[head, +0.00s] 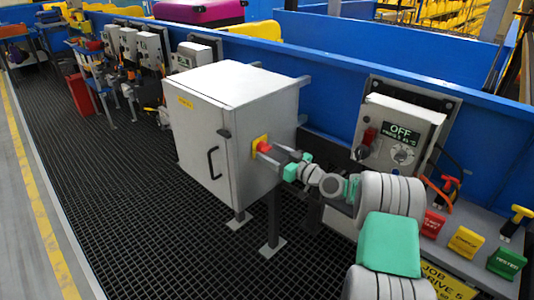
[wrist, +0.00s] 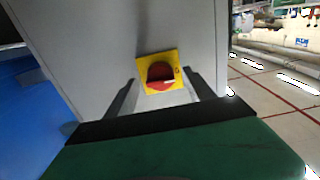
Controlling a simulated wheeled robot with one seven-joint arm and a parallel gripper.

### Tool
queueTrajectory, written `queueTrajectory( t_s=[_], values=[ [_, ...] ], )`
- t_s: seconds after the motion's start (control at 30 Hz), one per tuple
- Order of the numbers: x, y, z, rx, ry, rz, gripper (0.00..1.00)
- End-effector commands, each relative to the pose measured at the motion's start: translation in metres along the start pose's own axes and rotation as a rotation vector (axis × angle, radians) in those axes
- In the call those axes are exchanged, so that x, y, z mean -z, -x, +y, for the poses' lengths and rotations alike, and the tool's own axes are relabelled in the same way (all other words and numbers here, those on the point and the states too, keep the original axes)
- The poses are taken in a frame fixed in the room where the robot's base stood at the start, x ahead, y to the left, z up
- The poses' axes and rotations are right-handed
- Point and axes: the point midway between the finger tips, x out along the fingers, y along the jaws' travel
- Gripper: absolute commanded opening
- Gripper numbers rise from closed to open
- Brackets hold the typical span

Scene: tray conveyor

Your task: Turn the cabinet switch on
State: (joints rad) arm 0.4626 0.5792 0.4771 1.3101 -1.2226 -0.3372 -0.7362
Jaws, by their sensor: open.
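The cabinet (head: 205,125) is a light grey box on legs in the middle of the head view, its door with a dark handle closed. The cabinet switch (head: 264,147) is a red knob on a yellow plate on the cabinet's side. It also shows in the wrist view (wrist: 160,74), straight ahead between my fingers. My gripper (head: 277,153) is open, its fingertips close to the switch, one on each side of it in the wrist view (wrist: 164,88). I cannot tell whether a finger touches the knob.
A control box with an OFF sign (head: 400,132) stands to the right. Below it are red, yellow and green tagged blocks (head: 466,241). A blue wall (head: 340,70) runs behind. The dark grated floor (head: 130,200) left of the cabinet is clear.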

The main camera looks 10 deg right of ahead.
Motion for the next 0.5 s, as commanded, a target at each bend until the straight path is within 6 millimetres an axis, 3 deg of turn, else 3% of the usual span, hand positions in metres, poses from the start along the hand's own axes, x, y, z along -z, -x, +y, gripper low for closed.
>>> queueTrajectory(
  t_s=[0.13,0.4,0.5],
  values=[
    [0.0,-0.018,0.0,0.001,0.001,0.0,0.63],
    [0.0,-0.021,0.0,-0.001,0.0,-0.001,0.63],
    [0.0,-0.021,0.0,-0.001,0.0,-0.001,0.54]
  ],
)
